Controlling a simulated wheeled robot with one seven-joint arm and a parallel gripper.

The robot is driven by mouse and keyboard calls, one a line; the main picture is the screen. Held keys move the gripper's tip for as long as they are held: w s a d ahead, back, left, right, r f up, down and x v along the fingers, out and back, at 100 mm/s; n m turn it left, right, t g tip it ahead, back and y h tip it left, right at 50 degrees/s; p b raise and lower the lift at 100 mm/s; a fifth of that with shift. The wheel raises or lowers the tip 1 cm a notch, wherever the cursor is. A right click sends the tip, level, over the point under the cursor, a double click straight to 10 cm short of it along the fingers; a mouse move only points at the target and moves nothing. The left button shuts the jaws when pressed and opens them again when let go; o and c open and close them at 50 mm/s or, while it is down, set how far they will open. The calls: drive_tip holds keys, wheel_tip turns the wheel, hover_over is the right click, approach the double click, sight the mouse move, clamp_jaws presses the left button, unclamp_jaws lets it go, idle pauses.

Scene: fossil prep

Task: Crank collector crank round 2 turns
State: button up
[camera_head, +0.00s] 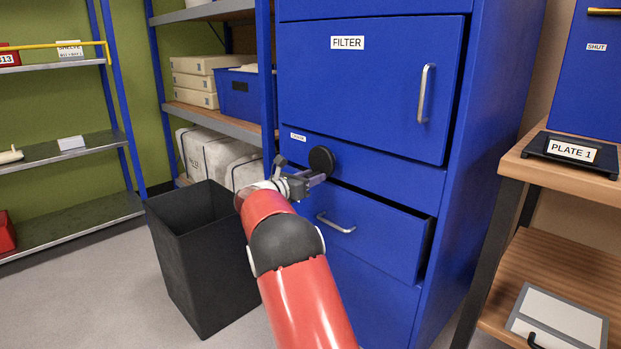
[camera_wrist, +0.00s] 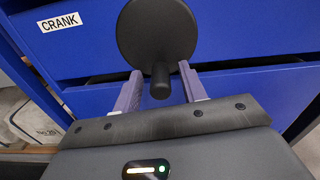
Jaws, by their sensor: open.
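The collector crank (camera_head: 321,160) is a round black disc on the front of the blue cabinet (camera_head: 365,80), below its FILTER door. In the wrist view the crank disc (camera_wrist: 157,30) faces me, and its short black handle (camera_wrist: 160,80) sticks out towards me at the disc's lower edge. My gripper (camera_head: 312,178) is at the crank. In the wrist view my gripper (camera_wrist: 163,84) is open, with one purple-grey finger on each side of the handle. I see a gap between the handle and each finger. A white CRANK label (camera_wrist: 61,22) is at the upper left.
Below the crank, a drawer with a silver handle (camera_head: 336,223) stands slightly out. A black bin (camera_head: 205,255) stands on the floor left of my arm. Shelves with boxes (camera_head: 195,82) are behind it. A wooden bench (camera_head: 570,180) with a PLATE 1 sign is at right.

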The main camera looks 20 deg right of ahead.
drive_tip(key=shift+c, duration=0.4)
clamp_jaws()
drive_tip(key=shift+m, duration=0.4)
